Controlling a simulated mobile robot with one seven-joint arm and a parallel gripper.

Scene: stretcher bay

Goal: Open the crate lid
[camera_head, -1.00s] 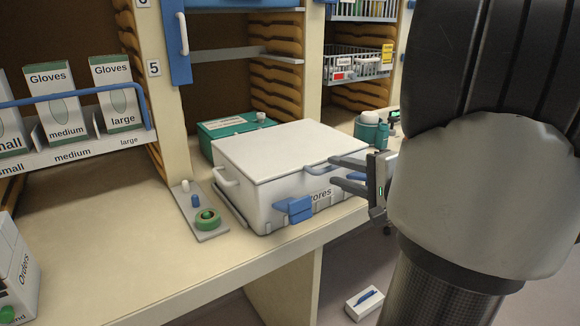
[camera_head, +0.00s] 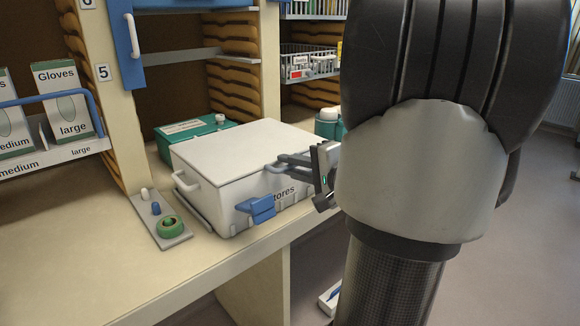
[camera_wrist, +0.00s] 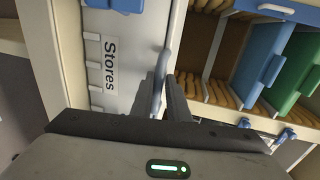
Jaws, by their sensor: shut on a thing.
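The white crate (camera_head: 216,207) stands on the counter with its flat white lid (camera_head: 240,146) down. A blue latch (camera_head: 257,208) sticks out from its front, left of the "Stores" label, which also shows in the wrist view (camera_wrist: 111,64). My gripper (camera_head: 283,164) is at the lid's front edge, its fingers shut on the grey-blue lid handle (camera_head: 272,169). In the wrist view the handle (camera_wrist: 162,72) runs to the fingers (camera_wrist: 172,98). My arm hides the crate's right end.
A grey tray (camera_head: 162,224) with a green tape roll (camera_head: 171,226) lies left of the crate. A teal box (camera_head: 190,130) stands behind it, and shelf posts rise close by. The counter's front left is clear.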

